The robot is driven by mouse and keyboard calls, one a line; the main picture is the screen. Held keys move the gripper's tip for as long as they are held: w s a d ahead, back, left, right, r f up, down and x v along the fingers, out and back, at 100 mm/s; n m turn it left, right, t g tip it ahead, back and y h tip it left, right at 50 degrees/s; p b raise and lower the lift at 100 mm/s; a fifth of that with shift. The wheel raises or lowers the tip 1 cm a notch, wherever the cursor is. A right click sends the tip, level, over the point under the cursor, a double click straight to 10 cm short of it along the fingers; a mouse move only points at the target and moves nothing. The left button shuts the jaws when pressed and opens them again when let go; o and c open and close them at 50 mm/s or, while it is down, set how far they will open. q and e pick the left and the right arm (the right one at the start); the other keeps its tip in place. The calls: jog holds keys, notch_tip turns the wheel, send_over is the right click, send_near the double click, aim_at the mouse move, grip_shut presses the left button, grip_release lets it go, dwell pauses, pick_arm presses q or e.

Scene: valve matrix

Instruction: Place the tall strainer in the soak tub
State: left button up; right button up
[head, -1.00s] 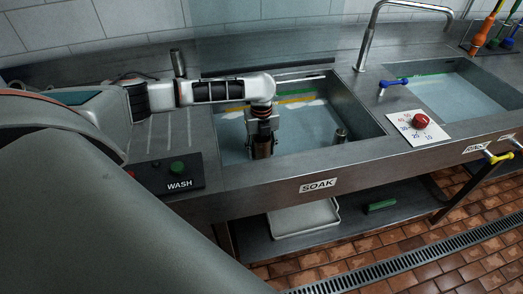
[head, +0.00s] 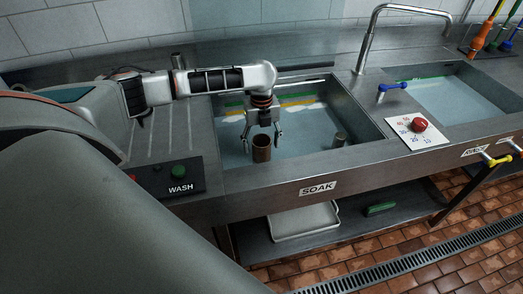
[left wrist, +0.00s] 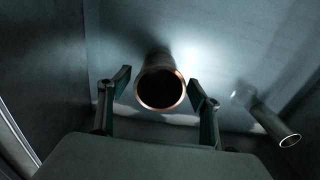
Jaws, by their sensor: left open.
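A brown, copper-rimmed open cylinder (head: 261,150), which seems to be the tall strainer, stands upright in the soak tub (head: 352,155). My left gripper (head: 263,138) is open just above it, with one finger on each side. In the left wrist view the cylinder's round rim (left wrist: 161,90) shows between the spread fingers of the left gripper (left wrist: 160,75), with gaps at both sides. The cylinder's base is hard to make out. My right gripper is not in view.
A grey cylinder (head: 340,139) stands in the tub to the right; it also shows in the left wrist view (left wrist: 275,124). Green and yellow strips (head: 292,100) run along the tub's back. A red knob (head: 419,125) and a faucet (head: 366,45) are right of the tub.

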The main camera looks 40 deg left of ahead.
pick_arm(q)
notch_tip(320, 180, up, 7)
jog(key=p, duration=0.1)
dwell(0.6)
